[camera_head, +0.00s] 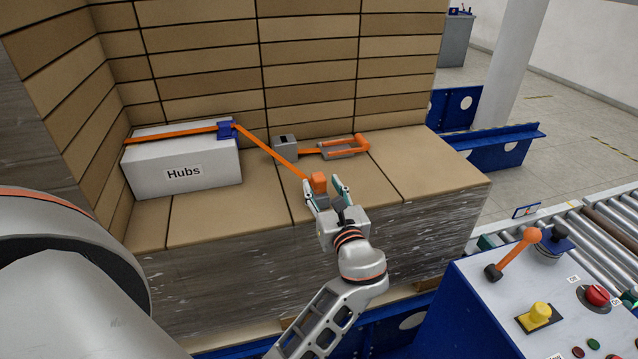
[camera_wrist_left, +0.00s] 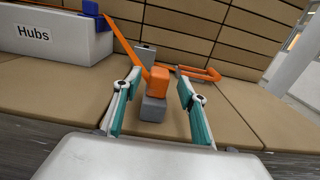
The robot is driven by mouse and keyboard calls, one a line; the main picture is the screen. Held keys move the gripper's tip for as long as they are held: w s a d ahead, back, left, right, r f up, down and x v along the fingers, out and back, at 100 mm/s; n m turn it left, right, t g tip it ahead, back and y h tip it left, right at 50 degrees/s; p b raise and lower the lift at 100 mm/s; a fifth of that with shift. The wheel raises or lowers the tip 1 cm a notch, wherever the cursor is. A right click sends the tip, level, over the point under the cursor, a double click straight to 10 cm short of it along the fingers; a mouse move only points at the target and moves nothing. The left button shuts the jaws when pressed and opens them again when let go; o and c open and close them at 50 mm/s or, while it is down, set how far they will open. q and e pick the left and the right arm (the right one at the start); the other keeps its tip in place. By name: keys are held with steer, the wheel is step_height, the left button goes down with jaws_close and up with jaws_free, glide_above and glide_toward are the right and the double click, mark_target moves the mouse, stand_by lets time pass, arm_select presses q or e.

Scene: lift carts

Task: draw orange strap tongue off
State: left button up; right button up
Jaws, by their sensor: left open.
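The orange strap (camera_head: 265,150) lies over the white box marked Hubs (camera_head: 190,175), passes a blue clip (camera_head: 226,130) and slants down to an orange block-shaped tongue (camera_head: 319,183). In the left wrist view the tongue (camera_wrist_left: 158,82) shows with a grey block (camera_wrist_left: 153,108) directly below it. My left gripper (camera_head: 326,188) is open. In the left wrist view its teal-padded fingers (camera_wrist_left: 157,105) stand on either side of the tongue and grey block, with the left finger nearer. I cannot tell whether it touches. My right gripper is not in view.
Behind the tongue, on the carton layer (camera_head: 425,165), are a grey slotted piece (camera_head: 285,147) and an orange U-shaped handle (camera_head: 362,143). Stacked cartons (camera_head: 300,50) wall the back. A blue control console (camera_head: 450,310) with an orange lever (camera_head: 518,250) stands at right.

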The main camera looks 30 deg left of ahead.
mark_target(319, 176)
arm_select(q)
steer(key=x, duration=0.3)
steer(key=shift+w+a+r, duration=0.1)
steer(key=shift+w+a, duration=0.05)
jaws_close()
steer(key=shift+r, duration=0.1)
steer(key=shift+r, duration=0.6)
step_height(319, 176, up, 19)
steer(key=p, duration=0.2)
steer(key=shift+f+p, duration=0.15)
steer(key=shift+p, duration=0.2)
steer(key=shift+p, duration=0.75)
